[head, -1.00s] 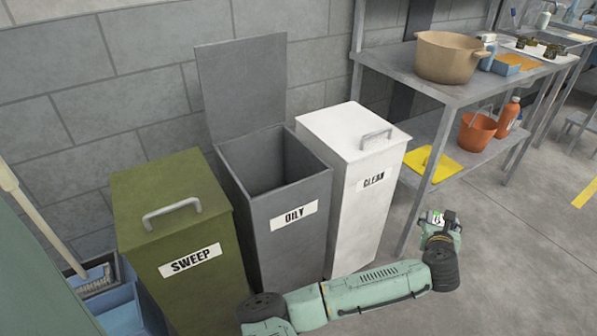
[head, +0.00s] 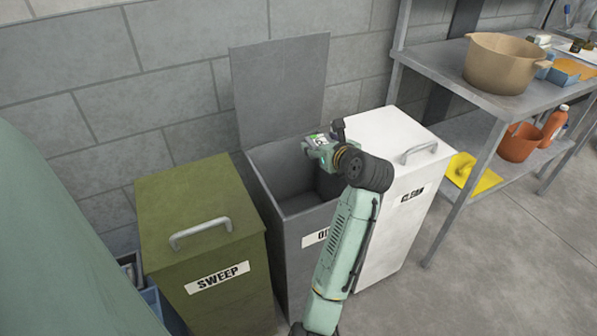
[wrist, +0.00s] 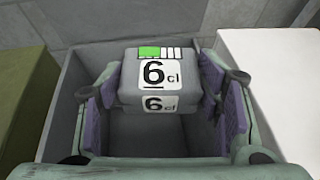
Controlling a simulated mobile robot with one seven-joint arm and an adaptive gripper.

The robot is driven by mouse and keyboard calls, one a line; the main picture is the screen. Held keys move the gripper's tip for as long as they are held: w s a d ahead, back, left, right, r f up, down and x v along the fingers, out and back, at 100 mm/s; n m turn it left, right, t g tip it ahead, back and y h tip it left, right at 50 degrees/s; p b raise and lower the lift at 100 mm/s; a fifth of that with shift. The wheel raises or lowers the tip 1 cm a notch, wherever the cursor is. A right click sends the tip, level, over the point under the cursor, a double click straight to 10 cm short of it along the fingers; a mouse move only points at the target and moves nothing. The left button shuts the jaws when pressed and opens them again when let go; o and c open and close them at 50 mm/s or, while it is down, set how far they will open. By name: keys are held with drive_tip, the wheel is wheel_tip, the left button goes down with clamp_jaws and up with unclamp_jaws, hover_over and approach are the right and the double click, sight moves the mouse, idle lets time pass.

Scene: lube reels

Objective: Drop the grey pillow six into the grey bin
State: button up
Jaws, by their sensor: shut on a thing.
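The grey pillow six (wrist: 129,78) is a small grey block with white "6 cl" labels and a green-and-white bar. In the wrist view it sits between the two pads of my gripper (wrist: 158,88), which is shut on it. The grey bin (head: 290,205), labelled OILY, stands with its lid raised against the wall. My gripper (head: 327,147) is over the bin's open mouth in the head view. The bin's inside, below the pillow in the wrist view, looks empty where it shows. In the head view I cannot clearly make out the pillow.
A green SWEEP bin (head: 200,215) stands left of the grey bin and a white bin (head: 400,150) right of it, both lids shut. A steel shelf table (head: 470,85) with a tan pot (head: 507,65) is at the right. Open floor lies at the front right.

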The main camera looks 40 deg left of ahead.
drive_tip(key=shift+s+a+f, duration=0.35)
drive_tip(key=shift+s+a, duration=0.4)
drive_tip(key=shift+a, duration=0.1)
drive_tip(key=shift+f+b, duration=0.2)
drive_tip(key=shift+b, duration=0.1)
wheel_tip(320, 180, down, 5)
drive_tip(key=b, duration=0.6)
drive_tip(key=shift+f, duration=0.2)
drive_tip(key=o, duration=1.3)
